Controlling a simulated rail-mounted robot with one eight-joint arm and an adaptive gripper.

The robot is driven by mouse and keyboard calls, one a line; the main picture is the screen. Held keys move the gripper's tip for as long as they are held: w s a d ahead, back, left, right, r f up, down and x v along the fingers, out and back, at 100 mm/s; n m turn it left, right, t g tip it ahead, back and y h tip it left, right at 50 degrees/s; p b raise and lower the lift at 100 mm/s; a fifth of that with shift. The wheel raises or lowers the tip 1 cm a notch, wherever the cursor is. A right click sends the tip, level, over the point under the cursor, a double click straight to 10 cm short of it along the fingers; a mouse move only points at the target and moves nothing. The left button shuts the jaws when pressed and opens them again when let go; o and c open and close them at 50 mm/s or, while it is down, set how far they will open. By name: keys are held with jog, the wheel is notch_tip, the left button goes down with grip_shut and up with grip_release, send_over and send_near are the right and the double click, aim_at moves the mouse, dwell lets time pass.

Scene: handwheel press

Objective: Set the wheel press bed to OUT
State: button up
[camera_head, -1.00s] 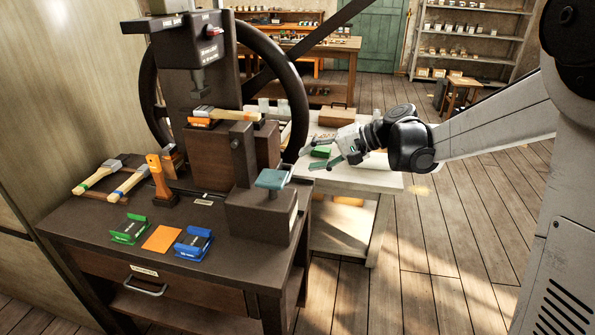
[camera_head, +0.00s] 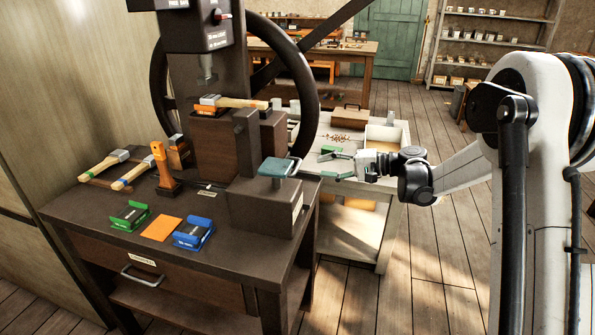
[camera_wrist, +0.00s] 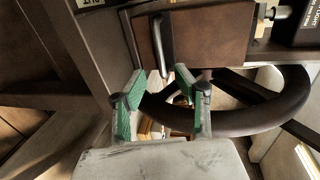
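The wheel press (camera_head: 240,60) stands at the back of the dark workbench, with a large dark handwheel (camera_head: 312,95) behind it. Brown blocks (camera_head: 230,150) sit under its ram, with a wooden-handled hammer (camera_head: 225,102) lying on top. I cannot tell which part is the bed, or its setting. My gripper (camera_head: 342,165) has green fingers spread apart, just right of the wheel's lower right rim. In the wrist view my gripper (camera_wrist: 162,95) is open, and the dark curved wheel rim (camera_wrist: 260,118) runs behind or beside the right finger; contact is unclear.
Green (camera_head: 129,216) and blue (camera_head: 194,233) holders flank an orange sheet (camera_head: 161,229) in front. Hammers (camera_head: 105,165) lie at left. A pale table (camera_head: 370,185) is behind my gripper; open floor lies to the right.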

aim_at(297, 166)
jog(key=b+x, duration=0.2)
jog(key=x, duration=0.7)
jog(key=shift+a, duration=0.1)
jog(key=shift+w, duration=0.1)
grip_shut()
